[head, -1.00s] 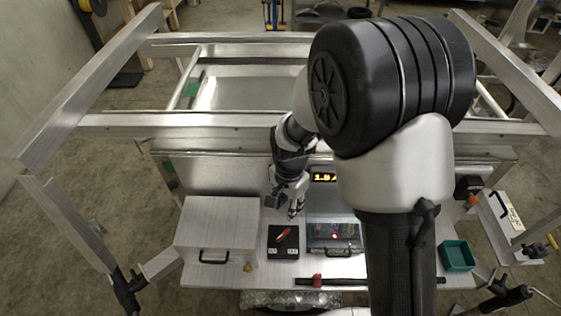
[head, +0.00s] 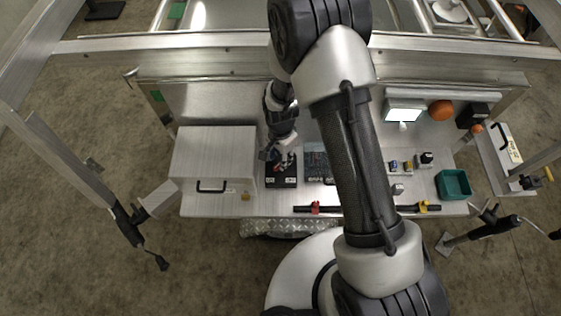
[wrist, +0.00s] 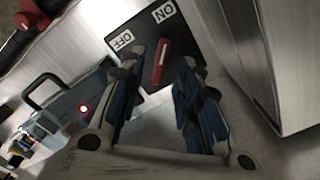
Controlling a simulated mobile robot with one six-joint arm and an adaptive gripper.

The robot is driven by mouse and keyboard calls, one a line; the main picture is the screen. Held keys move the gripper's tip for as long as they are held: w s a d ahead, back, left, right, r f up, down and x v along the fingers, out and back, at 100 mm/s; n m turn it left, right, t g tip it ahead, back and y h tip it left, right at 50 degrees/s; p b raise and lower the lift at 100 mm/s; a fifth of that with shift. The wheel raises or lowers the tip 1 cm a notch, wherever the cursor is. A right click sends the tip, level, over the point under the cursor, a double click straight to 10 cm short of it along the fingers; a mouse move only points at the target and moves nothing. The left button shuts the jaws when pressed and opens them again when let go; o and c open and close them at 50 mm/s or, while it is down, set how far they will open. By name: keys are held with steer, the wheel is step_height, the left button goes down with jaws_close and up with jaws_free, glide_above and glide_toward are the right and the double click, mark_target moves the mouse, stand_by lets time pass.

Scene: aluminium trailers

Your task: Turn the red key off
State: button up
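The red key (wrist: 159,62) sits on a black plate (wrist: 146,28) with white ON and OFF labels, seen upside down in the wrist view. The key's far end points roughly toward the ON label. My gripper (wrist: 165,65) is open, its blue-padded fingers on either side of the key in the picture; I cannot tell whether either touches it. In the head view my gripper (head: 279,161) is over the rear part of the black plate (head: 281,182) and hides much of the key.
A metal box (head: 215,160) with a black handle stands close left of the plate. A case (head: 317,164) lies just right of it, partly behind my arm. A black bar (head: 325,209) lies along the front edge. A green bin (head: 454,184) stands at the right.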

steer(key=shift+f, duration=1.45)
steer(key=shift+c, duration=0.2)
jaws_close()
